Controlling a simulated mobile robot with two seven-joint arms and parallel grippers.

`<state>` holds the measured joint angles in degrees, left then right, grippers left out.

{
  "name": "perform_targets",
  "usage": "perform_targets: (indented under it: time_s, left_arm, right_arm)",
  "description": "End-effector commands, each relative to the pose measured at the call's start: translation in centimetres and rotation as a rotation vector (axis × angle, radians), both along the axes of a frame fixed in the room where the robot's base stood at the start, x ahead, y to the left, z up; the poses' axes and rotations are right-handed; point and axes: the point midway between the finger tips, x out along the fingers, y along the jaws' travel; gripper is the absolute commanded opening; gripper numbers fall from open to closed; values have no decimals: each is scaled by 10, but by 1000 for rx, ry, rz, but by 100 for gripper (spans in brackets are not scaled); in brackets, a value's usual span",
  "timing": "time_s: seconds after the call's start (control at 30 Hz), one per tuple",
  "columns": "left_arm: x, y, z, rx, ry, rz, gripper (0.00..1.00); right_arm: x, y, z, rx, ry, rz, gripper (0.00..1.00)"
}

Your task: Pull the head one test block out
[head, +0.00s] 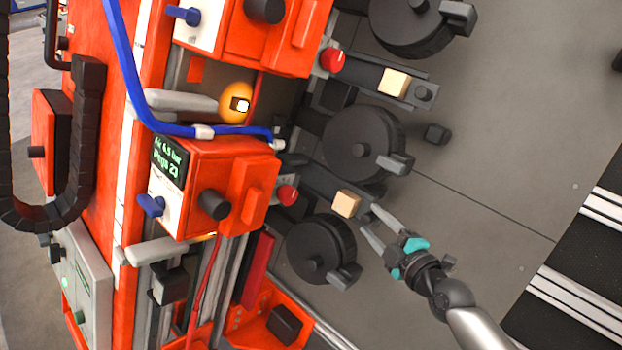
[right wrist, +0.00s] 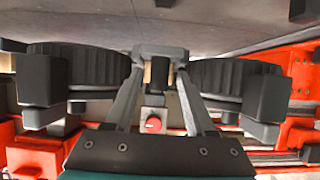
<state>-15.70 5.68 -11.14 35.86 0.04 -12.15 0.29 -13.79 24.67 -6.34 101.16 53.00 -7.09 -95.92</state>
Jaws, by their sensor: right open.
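A small tan test block (head: 346,204) sits in the dark holder of the lower orange head (head: 215,188), between two black round wheels. I cannot read which head is number one. A second tan block (head: 395,83) sits in the upper head's holder. My right gripper (head: 370,219) is open, its fingertips close to the outer end of the lower holder. My left gripper is not in view.
Black wheels (head: 320,250) and (head: 362,143) flank the lower holder closely. A red button (head: 287,195) lies behind the block. A blue hose (head: 126,75) runs over the orange machine. Open grey floor (head: 490,150) lies to the right.

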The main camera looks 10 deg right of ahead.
Motion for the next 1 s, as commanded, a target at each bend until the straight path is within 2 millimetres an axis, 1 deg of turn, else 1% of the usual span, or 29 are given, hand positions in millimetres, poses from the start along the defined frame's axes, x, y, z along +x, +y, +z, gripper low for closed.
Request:
perform_targets:
  time_s: [0.43,0.8,1.0]
  left_arm:
    - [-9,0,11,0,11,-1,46]
    - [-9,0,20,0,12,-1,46]
    - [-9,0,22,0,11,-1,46]
  right_arm:
    - [-35,-9,8,-1,2,1,55]
    - [-63,-16,15,-1,2,1,55]
    - [-71,-17,17,-1,0,2,55]
